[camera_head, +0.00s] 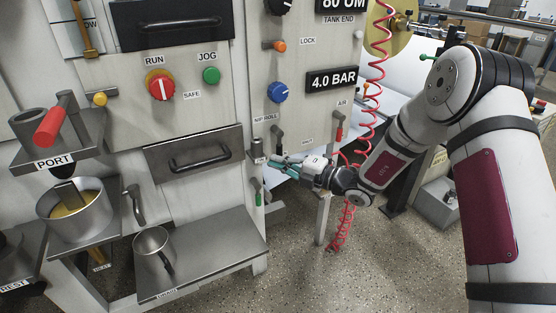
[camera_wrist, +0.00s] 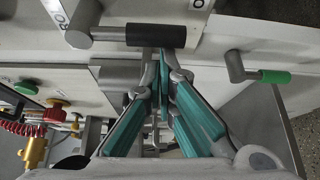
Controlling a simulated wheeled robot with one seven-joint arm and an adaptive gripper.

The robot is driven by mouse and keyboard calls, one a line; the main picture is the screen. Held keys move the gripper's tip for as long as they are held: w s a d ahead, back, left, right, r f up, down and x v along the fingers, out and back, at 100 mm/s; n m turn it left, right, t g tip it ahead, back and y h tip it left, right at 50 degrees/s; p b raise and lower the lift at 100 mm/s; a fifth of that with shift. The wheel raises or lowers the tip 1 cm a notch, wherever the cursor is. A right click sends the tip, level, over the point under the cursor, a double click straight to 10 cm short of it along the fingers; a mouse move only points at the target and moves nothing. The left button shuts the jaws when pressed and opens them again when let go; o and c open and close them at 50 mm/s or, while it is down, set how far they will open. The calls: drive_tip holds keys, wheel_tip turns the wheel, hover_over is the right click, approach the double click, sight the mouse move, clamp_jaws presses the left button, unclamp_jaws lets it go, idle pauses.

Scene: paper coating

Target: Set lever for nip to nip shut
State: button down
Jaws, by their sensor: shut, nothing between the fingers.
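The nip lever, a metal arm with a black grip (camera_head: 277,142), sits on the pale panel below the NIP ROLL label (camera_head: 264,118). A small label, seemingly SHUT (camera_head: 307,141), is to its right. In the wrist view the black grip (camera_wrist: 155,36) lies across the picture just beyond the fingertips. My gripper (camera_head: 276,162) is just below the grip, with its teal fingers closed together and empty. In the wrist view my gripper (camera_wrist: 163,60) has its tips close to the grip's right part; I cannot tell whether they touch.
A green-handled lever (camera_head: 258,194) is below left; it also shows in the wrist view (camera_wrist: 274,76). A red-handled lever (camera_head: 339,130) and a coiled red hose (camera_head: 372,70) are to the right. A grey shelf (camera_head: 215,255) juts out at lower left.

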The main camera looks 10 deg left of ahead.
drive_tip(key=shift+w+d+n+h+p, duration=0.2)
drive_tip(key=shift+d+n+h+p, duration=0.1)
drive_tip(key=shift+p, duration=0.2)
drive_tip(key=w+d+n+h+p, duration=0.1)
drive_tip(key=n+p, duration=0.1)
drive_tip(key=w+d+r+n+h+p, duration=0.1)
drive_tip(key=d+n+h+p, duration=0.1)
drive_tip(key=w+d+n+h+p, duration=0.1)
drive_tip(key=n+h, duration=0.1)
drive_tip(key=shift+w+d+r+n+p, duration=0.1)
drive_tip(key=shift+d+r+n+p, duration=0.2)
drive_tip(key=shift+d+p, duration=0.1)
drive_tip(key=shift+t, duration=0.3)
idle(0.6)
